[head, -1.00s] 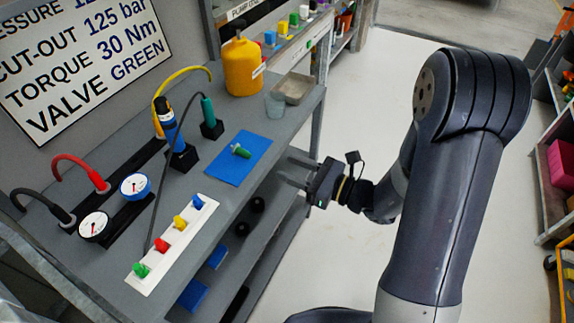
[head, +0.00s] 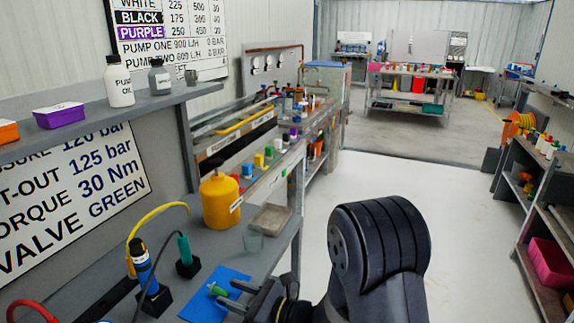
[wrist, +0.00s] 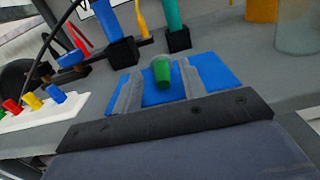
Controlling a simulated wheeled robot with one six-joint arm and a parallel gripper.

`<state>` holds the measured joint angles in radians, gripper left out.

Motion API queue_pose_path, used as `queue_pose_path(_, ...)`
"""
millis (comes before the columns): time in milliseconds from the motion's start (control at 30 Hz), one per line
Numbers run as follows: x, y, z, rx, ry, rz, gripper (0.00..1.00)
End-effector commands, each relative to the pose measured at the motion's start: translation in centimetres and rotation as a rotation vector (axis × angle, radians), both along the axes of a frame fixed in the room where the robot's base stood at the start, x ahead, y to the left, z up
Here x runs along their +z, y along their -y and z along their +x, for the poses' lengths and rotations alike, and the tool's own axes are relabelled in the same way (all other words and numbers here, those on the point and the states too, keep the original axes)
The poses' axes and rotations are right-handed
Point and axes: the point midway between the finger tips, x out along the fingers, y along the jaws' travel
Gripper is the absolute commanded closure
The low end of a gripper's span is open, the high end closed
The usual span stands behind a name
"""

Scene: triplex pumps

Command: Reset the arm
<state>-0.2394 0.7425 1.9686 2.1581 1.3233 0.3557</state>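My gripper (head: 234,297) is open and empty at the bench's front edge, its two fingers apart and pointing at a blue mat (head: 236,276). A green valve (head: 217,289) lies on this mat, just beyond the fingertips in the head view. In the wrist view the green valve (wrist: 162,72) shows between the two fingers of my gripper (wrist: 160,88), with the blue mat (wrist: 212,74) behind it. Nothing is held between the fingers. The exact gap between fingertips and valve is hard to tell.
A yellow pump bottle (head: 219,202), a clear cup (head: 252,240) and a grey tray (head: 270,219) stand farther along the bench. A blue tool (head: 144,268) and a teal-handled tool (head: 185,254) stand upright in black holders. The floor (head: 460,210) right of the bench is open.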

Motion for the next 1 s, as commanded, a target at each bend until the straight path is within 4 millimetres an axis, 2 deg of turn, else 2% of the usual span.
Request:
queue_pose_path(33, 0.0, -1.0, 0.3, 0.005, 0.001, -0.001, 0.6)
queue_pose_path(133, -0.6, -2.5, 0.8, 0.004, 0.0, 0.0, 0.6)
queue_pose_path(267, -1.4, -2.2, 0.9, 0.0, 0.0, -0.001, 0.6)
queue_pose_path(333, -0.6, -2.2, 0.9, 0.0, 0.0, -0.001, 0.6)
queue_pose_path(433, -0.5, -2.2, 0.9, 0.0, -0.001, -0.001, 0.6)
queue_pose_path(767, -0.6, -2.1, 0.9, 0.0, -0.001, -0.001, 0.6)
queue_pose_path(933, -1.3, -2.1, 0.9, 0.0, -0.001, -0.001, 0.6)
queue_pose_path(1000, -0.2, -2.1, 0.9, 0.0, -0.001, 0.0, 0.6)
